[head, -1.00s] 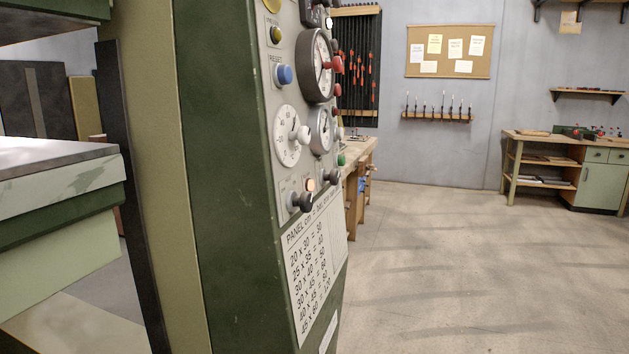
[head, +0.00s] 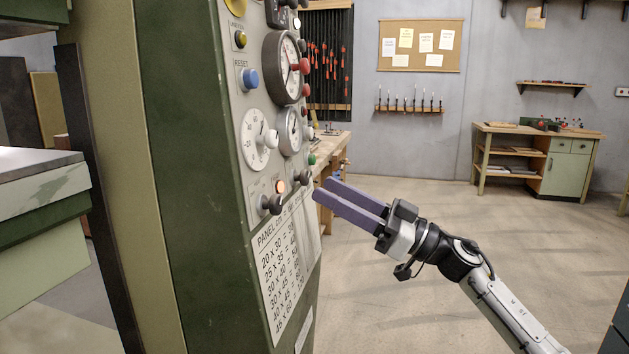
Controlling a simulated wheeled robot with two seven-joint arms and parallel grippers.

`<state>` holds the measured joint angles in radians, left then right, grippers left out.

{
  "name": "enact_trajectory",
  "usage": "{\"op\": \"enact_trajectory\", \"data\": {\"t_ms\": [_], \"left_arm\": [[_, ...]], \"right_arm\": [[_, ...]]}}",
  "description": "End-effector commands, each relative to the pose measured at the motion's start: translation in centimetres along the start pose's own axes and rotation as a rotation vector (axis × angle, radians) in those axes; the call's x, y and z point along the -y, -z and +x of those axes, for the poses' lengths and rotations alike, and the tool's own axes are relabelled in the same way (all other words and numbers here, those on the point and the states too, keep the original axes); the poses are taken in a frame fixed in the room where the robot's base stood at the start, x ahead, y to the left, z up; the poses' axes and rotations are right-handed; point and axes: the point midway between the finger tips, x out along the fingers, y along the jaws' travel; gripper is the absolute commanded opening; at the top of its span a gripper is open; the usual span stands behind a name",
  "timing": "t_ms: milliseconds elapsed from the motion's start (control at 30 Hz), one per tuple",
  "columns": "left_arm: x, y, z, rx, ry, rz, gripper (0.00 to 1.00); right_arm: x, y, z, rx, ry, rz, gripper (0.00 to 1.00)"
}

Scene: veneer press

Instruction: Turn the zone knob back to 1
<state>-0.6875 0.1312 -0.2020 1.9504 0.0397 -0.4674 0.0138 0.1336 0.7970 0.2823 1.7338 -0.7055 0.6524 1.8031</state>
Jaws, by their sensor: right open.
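The green press's control panel (head: 257,180) fills the centre left and is seen at a steep angle. A dark knob with a grey face (head: 270,204) sits low on the panel, next to a lit orange lamp. A similar knob (head: 303,177) sits to its right, close to the panel's right edge. The labels are too small to read, so I cannot tell which is the zone knob or its setting. My right gripper (head: 325,191), with purple fingers, is open and empty. Its fingertips appear just right of the second knob, and no contact shows. My left gripper is not in view.
A blue reset button (head: 248,79), a white dial (head: 259,140), round gauges (head: 281,67) and red knobs crowd the panel above. A panel-size chart (head: 286,260) is below. A wooden workbench (head: 331,170) stands behind the press. Open floor (head: 420,200) lies to the right.

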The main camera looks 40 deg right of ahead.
Motion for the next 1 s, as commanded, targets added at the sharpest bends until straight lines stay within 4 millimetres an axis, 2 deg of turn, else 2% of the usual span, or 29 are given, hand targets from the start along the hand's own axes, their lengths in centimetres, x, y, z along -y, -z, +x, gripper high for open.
{"op": "enact_trajectory", "data": {"t_ms": [100, 267, 633, 900, 1000], "left_arm": [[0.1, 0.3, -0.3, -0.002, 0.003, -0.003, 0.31], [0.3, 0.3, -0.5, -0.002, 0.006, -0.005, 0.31], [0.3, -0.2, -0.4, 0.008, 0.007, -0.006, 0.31], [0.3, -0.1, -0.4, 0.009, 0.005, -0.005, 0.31], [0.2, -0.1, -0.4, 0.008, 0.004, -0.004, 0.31]], "right_arm": [[0.0, 0.3, 2.1, -0.004, 0.002, -0.001, 0.42], [0.0, 0.1, 3.8, -0.002, -0.001, 0.000, 0.42], [0.0, -0.1, 4.4, 0.000, -0.001, 0.001, 0.42], [0.0, -0.1, 4.3, 0.000, -0.001, 0.001, 0.01], [0.0, -0.1, 4.3, 0.000, 0.000, -0.001, 0.01]]}}
